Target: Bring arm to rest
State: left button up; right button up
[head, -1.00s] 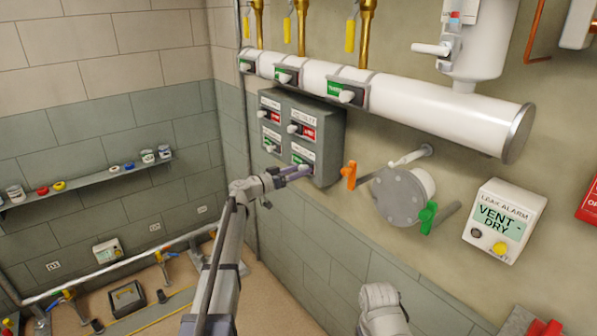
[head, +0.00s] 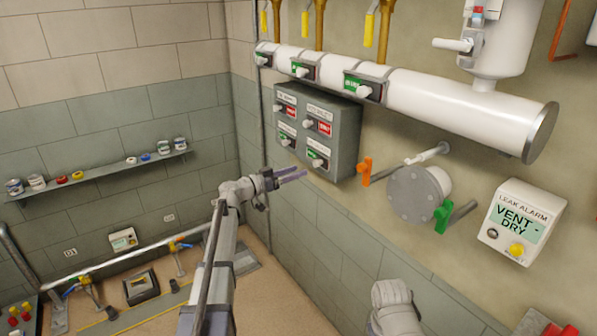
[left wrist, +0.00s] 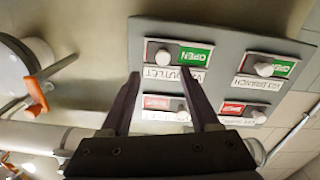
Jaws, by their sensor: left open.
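My left gripper (head: 303,173) is open and empty in the head view, in front of and below the grey switch panel (head: 345,150), apart from it. In the left wrist view its two dark fingers (left wrist: 160,75) point at the panel (left wrist: 225,30), which appears upside down, with nothing between them. The panel's lower right switch (head: 318,161) shows green, and reads OPEN in the left wrist view (left wrist: 180,55). The lower left switch also shows green; the two upper ones show red. Part of my right arm shows at the bottom; its gripper is out of view.
An orange lever (head: 366,171), a round grey flange (head: 415,195) and a green lever (head: 442,218) stick out right of the panel. A white pipe (head: 440,100) runs above. A leak alarm box (head: 520,222) hangs at right.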

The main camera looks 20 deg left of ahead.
pick_arm(q)
jog(key=shift+d, duration=0.1)
jog(key=s+d+f+g+y, duration=0.1)
jog(key=s+d+f+g, duration=0.35)
jog(key=s+d, duration=0.3)
jog(key=s+d+f+m+g+y, duration=0.1)
jog(key=s+d+f+g, duration=0.2)
jog(key=s+d+f, duration=0.45)
jog(key=s+d+f+g, duration=0.3)
jog(key=s+d+g, duration=0.15)
jog(key=d, duration=0.55)
jog(key=s+a+f+n+g+y, duration=0.1)
jog(key=s+y, duration=0.4)
jog(key=s, duration=0.5)
jog(key=s+a+f+n+g+y+p, duration=0.1)
jog(key=s+f+y, duration=0.3)
jog(key=s, duration=0.6)
jog(key=shift+a+f+n+g+y, duration=0.2)
jog(key=shift+f+n+g+y, duration=0.15)
jog(key=shift+y, duration=0.35)
jog(key=shift+s, duration=0.1)
